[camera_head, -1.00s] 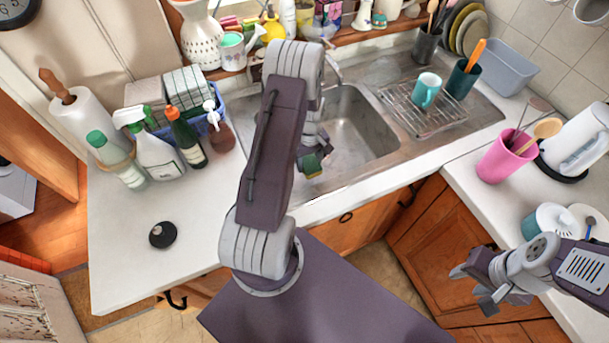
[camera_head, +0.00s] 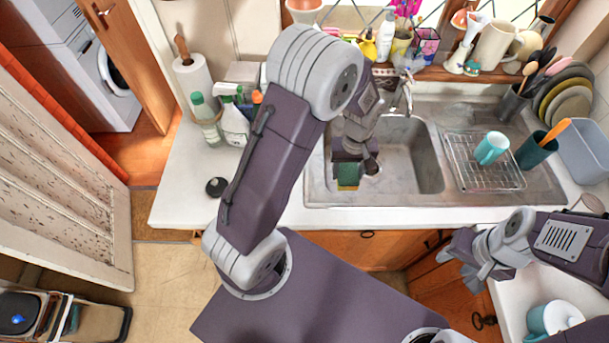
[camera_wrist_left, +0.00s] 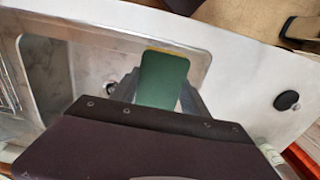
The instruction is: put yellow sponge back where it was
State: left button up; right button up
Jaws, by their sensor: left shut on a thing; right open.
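The sponge (camera_head: 348,174) is held in my left gripper (camera_head: 352,165), over the left part of the sink (camera_head: 420,165) near its front rim. It shows a green face and a thin yellow edge. In the left wrist view the sponge (camera_wrist_left: 163,80) sticks out green side up between the fingers, with a yellow strip at its far end. Its underside is hidden. My right gripper (camera_head: 470,262) is open and empty, in front of the counter at the right.
A wire rack (camera_head: 487,178) with a teal mug (camera_head: 491,148) stands right of the basin. A black stopper (camera_head: 216,187) lies on the left counter. Bottles (camera_head: 235,125) and a paper towel roll (camera_head: 193,85) stand behind it. The faucet (camera_head: 400,95) rises at the back.

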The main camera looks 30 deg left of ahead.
pick_arm(q)
jog(key=p, duration=0.3)
send_over(314, 177)
notch_tip(314, 177, down, 7)
jog(key=shift+a+r, duration=0.1)
notch_tip(314, 177, down, 4)
jog(key=shift+r+p, duration=0.1)
jog(key=shift+p, duration=0.45)
jog(key=shift+f, duration=0.4)
jog(key=o, duration=1.2)
jog(key=shift+r, duration=0.1)
